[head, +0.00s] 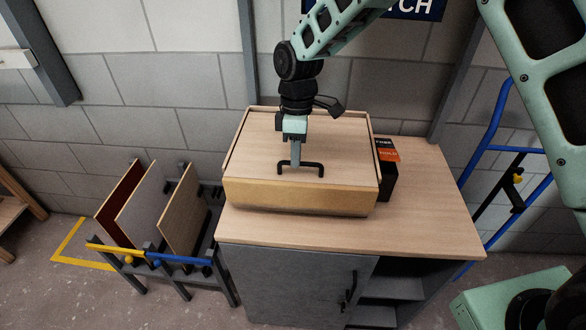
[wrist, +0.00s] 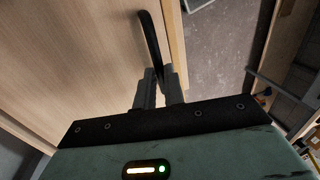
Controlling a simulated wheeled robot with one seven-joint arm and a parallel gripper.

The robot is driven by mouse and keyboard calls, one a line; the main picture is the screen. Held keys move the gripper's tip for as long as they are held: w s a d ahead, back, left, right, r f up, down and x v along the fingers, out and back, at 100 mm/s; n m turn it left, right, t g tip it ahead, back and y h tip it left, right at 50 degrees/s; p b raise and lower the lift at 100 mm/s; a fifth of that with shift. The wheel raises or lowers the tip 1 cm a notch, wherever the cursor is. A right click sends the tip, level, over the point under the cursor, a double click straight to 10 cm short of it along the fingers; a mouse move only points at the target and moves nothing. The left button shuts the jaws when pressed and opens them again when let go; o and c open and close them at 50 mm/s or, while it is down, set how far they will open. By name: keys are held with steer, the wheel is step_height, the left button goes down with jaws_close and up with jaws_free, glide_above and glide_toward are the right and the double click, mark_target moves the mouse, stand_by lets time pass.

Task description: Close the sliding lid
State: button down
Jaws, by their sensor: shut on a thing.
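The wooden box (head: 300,196) stands on a cabinet top in the middle of the head view. Its pale flat sliding lid (head: 255,150) lies between the side rims and seems to cover most of the top; I cannot tell whether any gap is left. A black bar handle (head: 318,164) stands near the lid's front edge. My gripper (head: 296,160) reaches down from above and is shut on the middle of this handle. In the wrist view, the two grey fingertips (wrist: 158,82) close around the handle (wrist: 150,40), beside the wooden lid surface (wrist: 75,60).
A black and orange carton (head: 386,170) stands close to the box's right side. The cabinet top (head: 430,210) is clear to the right. A rack with upright panels (head: 140,205) stands on the floor at left. A blue tubular frame (head: 492,130) stands at right.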

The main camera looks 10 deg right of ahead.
steer(key=shift+w+d+r, duration=0.1)
steer(key=shift+w+d, duration=0.1)
steer(key=shift+w, duration=0.4)
steer(key=shift+w+d, duration=0.15)
steer(key=shift+w, duration=0.45)
steer(key=c, duration=1.5)
jaws_free()
steer(key=shift+w, duration=0.15)
steer(key=w+r+b, duration=0.3)
steer(key=r, duration=1.4)
steer(key=shift+d, duration=0.4)
